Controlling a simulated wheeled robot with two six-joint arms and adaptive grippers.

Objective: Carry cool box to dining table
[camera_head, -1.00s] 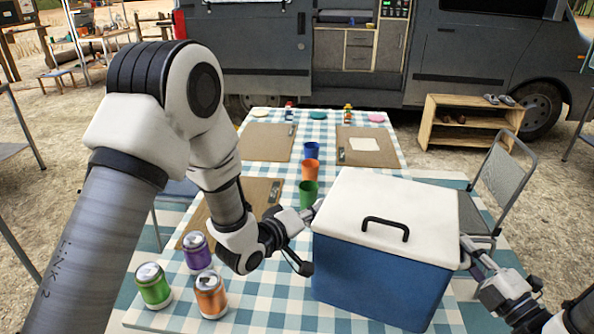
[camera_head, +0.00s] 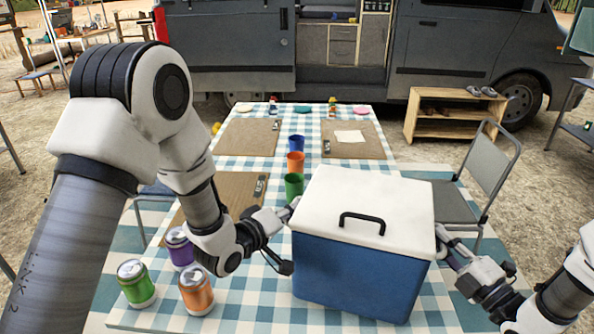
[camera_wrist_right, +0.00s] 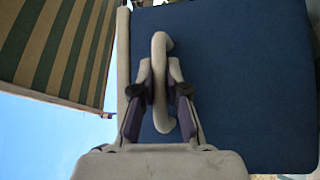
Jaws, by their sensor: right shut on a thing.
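The cool box (camera_head: 355,275) has a blue body, a white lid and a black lid handle. It is upright at the near right of the dining table (camera_head: 245,310), which has a blue-and-white checked cloth. I cannot tell whether its base touches the cloth. My right gripper (camera_head: 443,240) is at the box's right side; in the right wrist view it (camera_wrist_right: 160,100) is shut on the pale side handle (camera_wrist_right: 161,60). My left gripper (camera_head: 290,212) is at the box's left side, under the lid edge. Its fingertips and any handle there are hidden.
A green can (camera_head: 136,284), purple can (camera_head: 180,247) and orange can (camera_head: 196,291) stand left of the box. Green (camera_head: 294,187), orange (camera_head: 296,162) and blue (camera_head: 297,144) cups stand behind it. A chair (camera_head: 478,185) is at the right. A van and shoe rack (camera_head: 455,118) are beyond.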

